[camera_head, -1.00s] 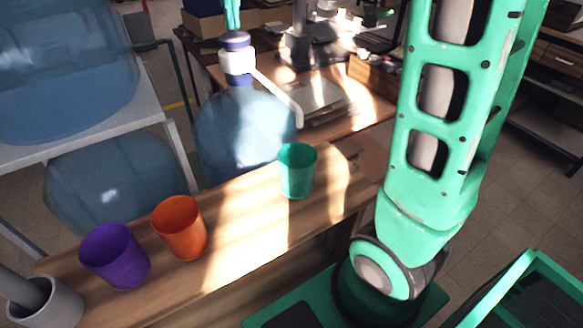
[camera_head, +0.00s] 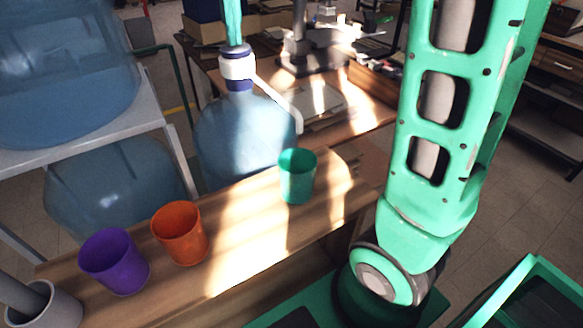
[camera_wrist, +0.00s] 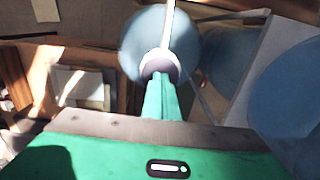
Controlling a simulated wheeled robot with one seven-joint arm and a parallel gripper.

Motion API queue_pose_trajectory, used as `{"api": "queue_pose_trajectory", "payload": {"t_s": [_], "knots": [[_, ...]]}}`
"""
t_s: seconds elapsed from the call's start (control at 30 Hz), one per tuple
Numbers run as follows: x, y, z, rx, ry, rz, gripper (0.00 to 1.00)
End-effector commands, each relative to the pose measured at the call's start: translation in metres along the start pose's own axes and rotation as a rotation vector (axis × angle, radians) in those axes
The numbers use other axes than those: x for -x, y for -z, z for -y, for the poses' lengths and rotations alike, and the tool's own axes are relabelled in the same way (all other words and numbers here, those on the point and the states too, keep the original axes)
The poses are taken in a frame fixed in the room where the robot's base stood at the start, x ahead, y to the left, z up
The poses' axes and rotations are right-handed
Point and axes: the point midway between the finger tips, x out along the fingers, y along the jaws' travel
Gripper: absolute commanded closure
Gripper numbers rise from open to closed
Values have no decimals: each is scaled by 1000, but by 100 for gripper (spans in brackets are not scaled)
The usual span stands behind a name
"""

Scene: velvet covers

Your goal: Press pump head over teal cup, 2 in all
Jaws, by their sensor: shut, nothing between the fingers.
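The pump head (camera_head: 237,49), a dark blue cap, sits low on a white collar (camera_head: 238,68) atop a large blue water bottle (camera_head: 238,140). Its white spout (camera_head: 280,102) reaches right and bends down above the teal cup (camera_head: 298,178), which stands upright on the wooden bench. My gripper (camera_head: 233,42) is shut and empty, pointing down with its tips on the cap, as far as I can see. In the wrist view the shut fingers (camera_wrist: 160,85) overlap the dark pump head (camera_wrist: 158,63). The cup's contents cannot be made out.
An orange cup (camera_head: 180,235) and a purple cup (camera_head: 115,262) stand left on the wooden bench (camera_head: 245,240). A grey container (camera_head: 45,305) is at the lower left. More blue bottles (camera_head: 60,75) stand on and below a white rack (camera_head: 90,140).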

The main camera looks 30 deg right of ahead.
Motion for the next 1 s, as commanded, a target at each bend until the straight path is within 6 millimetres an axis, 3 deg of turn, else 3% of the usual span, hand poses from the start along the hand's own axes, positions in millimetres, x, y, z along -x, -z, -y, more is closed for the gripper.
{"api": "queue_pose_trajectory", "payload": {"t_s": [0.6, 1.0], "knots": [[18, 0, 0, -1, -2, 3, 100], [20, 0, 0, -1, -2, 2, 100]]}}
